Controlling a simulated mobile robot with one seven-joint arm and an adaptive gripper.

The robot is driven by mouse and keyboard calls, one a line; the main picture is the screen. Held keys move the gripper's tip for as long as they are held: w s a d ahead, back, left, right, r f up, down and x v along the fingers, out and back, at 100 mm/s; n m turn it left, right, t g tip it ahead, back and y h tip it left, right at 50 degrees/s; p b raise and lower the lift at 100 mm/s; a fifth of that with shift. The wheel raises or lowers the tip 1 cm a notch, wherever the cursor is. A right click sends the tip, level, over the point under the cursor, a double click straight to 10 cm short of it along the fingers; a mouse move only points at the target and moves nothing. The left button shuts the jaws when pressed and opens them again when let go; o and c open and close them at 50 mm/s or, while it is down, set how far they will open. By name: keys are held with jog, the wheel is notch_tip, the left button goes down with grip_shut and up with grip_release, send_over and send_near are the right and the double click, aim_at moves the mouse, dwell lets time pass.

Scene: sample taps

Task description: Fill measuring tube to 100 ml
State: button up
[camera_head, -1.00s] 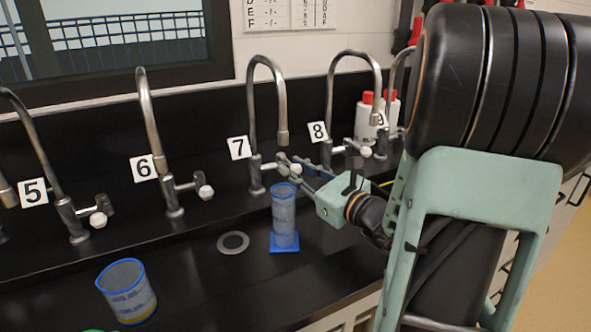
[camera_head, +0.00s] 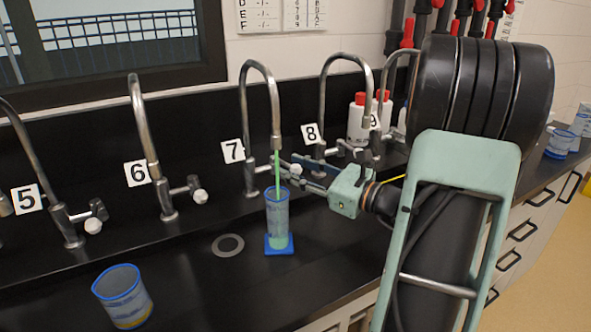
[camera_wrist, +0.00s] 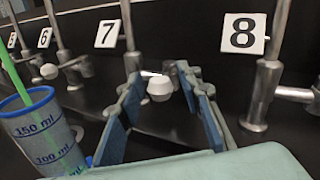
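The measuring tube (camera_head: 277,215), clear with a blue rim and blue base, stands upright under tap 7 (camera_head: 246,120). A green stream (camera_head: 277,170) falls from the spout into it. Its lower part looks pale green; I cannot read the exact level. In the wrist view the tube (camera_wrist: 45,135) shows its 150 ml and 100 ml marks at the left. My gripper (camera_head: 312,177) is behind and right of the tube, at tap 7's white knob (camera_head: 295,169). In the wrist view the fingers (camera_wrist: 160,90) are apart, with the knob (camera_wrist: 160,88) between their tips.
A wider blue-rimmed beaker (camera_head: 124,296) with yellowish content stands at the front left. A drain (camera_head: 228,245) lies left of the tube. Taps 5 (camera_head: 68,220), 6 (camera_head: 165,195) and 8 (camera_head: 322,120) line the wall. White bottles with red caps (camera_head: 359,120) stand behind tap 8.

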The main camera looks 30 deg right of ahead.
jog(key=shift+s+d, duration=0.1)
jog(key=shift+s, duration=0.05)
jog(key=v, duration=1.1)
jog(key=shift+s+d, duration=0.15)
jog(key=shift+s, duration=0.2)
dwell(1.4)
